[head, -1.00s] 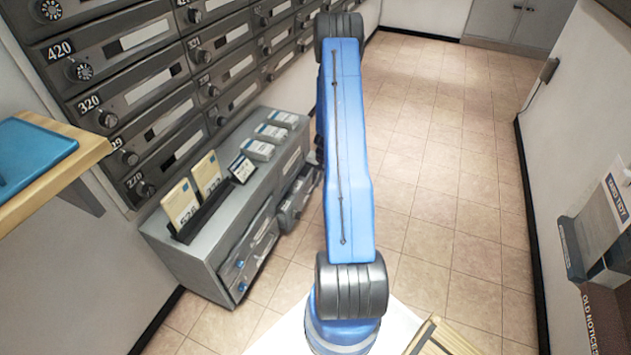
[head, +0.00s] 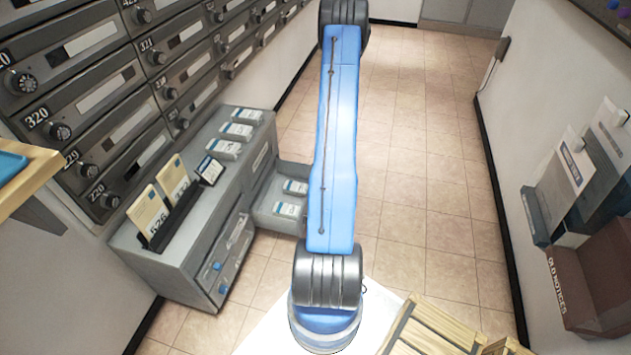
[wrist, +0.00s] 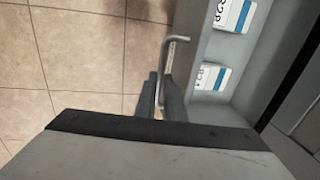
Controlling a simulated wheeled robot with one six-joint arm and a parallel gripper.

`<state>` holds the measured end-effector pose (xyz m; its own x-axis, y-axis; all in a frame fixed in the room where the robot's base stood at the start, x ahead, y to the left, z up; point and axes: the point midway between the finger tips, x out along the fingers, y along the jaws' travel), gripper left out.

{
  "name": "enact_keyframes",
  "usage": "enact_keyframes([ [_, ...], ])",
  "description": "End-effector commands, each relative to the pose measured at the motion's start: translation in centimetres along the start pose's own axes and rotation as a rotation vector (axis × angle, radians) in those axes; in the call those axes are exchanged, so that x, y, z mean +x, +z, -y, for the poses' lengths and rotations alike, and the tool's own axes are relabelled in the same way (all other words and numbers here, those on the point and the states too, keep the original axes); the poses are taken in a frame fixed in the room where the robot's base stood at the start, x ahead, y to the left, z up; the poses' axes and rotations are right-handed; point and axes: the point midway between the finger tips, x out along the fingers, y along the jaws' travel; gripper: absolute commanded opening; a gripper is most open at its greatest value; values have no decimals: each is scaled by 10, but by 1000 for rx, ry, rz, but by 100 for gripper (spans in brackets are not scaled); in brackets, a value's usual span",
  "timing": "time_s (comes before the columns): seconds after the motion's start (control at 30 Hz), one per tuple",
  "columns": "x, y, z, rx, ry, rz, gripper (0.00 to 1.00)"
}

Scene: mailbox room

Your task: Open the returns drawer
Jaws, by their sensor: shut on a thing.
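The returns drawer (head: 269,197), a grey drawer at the far end of the low grey cabinet (head: 150,262), stands pulled out, with white-and-blue packets inside. Its inside also shows at the right of the wrist view (wrist: 213,50). A thin metal bar handle (wrist: 177,39) stands out from the drawer front. My gripper (wrist: 160,88) is shut on this handle in the wrist view; its fingertips lie either side of the bar. In the head view my gripper and the drawer's front are hidden behind my blue arm.
Numbered grey mailboxes (head: 105,95) line the left wall above the cabinet. A wooden shelf (head: 35,180) juts in at the left. A wooden crate (head: 430,335) is at the front. A brown notices box (head: 575,290) is at the right wall. The tiled floor (head: 420,170) beyond my arm is clear.

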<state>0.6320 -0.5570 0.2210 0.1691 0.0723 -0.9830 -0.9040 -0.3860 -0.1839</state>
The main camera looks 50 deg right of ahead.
Motion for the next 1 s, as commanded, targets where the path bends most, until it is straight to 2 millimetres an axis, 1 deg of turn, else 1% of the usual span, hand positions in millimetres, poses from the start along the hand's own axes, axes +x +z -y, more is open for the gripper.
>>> enact_keyframes([
  [0.13,-1,0,-3,0,0,0,0],
  [0.4,-1,0,-3,0,0,0,0],
  [0.43,-1,0,-3,0,0,0,12],
  [0.47,-1,0,-3,0,0,0,19],
  [0.5,-1,0,-3,0,0,0,28],
  [0.83,-2,0,-3,0,0,0,28],
  [0.93,-7,-1,-3,0,-1,-1,28],
  [1.0,-14,-1,-3,0,-1,-2,28],
])
